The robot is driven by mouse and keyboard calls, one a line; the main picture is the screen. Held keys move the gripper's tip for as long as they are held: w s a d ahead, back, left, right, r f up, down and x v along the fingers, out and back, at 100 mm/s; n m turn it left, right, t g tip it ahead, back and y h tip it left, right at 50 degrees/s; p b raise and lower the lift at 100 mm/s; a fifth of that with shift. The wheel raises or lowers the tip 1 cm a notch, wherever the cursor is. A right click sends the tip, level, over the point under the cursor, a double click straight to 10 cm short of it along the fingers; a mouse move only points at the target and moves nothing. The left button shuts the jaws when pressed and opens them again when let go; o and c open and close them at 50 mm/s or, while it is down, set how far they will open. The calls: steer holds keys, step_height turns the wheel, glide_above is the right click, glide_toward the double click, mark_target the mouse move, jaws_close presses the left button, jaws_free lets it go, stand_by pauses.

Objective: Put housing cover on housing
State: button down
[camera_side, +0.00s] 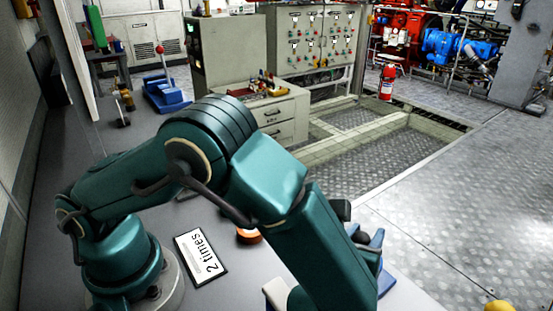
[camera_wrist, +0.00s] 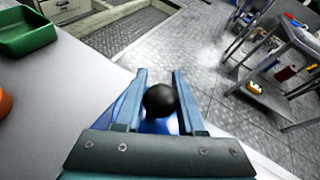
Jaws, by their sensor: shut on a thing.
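My gripper (camera_wrist: 160,76) is at the lower middle of the wrist view, its two blue-grey fingers on either side of a black round part (camera_wrist: 160,100). It is shut on this part. I cannot tell whether the part is the housing cover. A blue thing (camera_wrist: 152,126) shows under the black part, partly hidden by the gripper. In the side view my gripper (camera_side: 367,236) is at the lower right, partly hidden behind my arm, with a blue piece (camera_side: 387,283) below it. I cannot make out the housing for certain.
The grey bench (camera_wrist: 75,105) is mostly bare, its edge beside the gripper. An orange round thing (camera_side: 248,236) and a "2 times" sign (camera_side: 201,255) are on it. A green tray (camera_wrist: 25,32) is at the wrist view's upper left. Metal floor (camera_wrist: 195,55) lies beyond the edge.

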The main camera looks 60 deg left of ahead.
steer(key=shift+f, duration=0.15)
steer(key=shift+c, duration=2.1)
jaws_free()
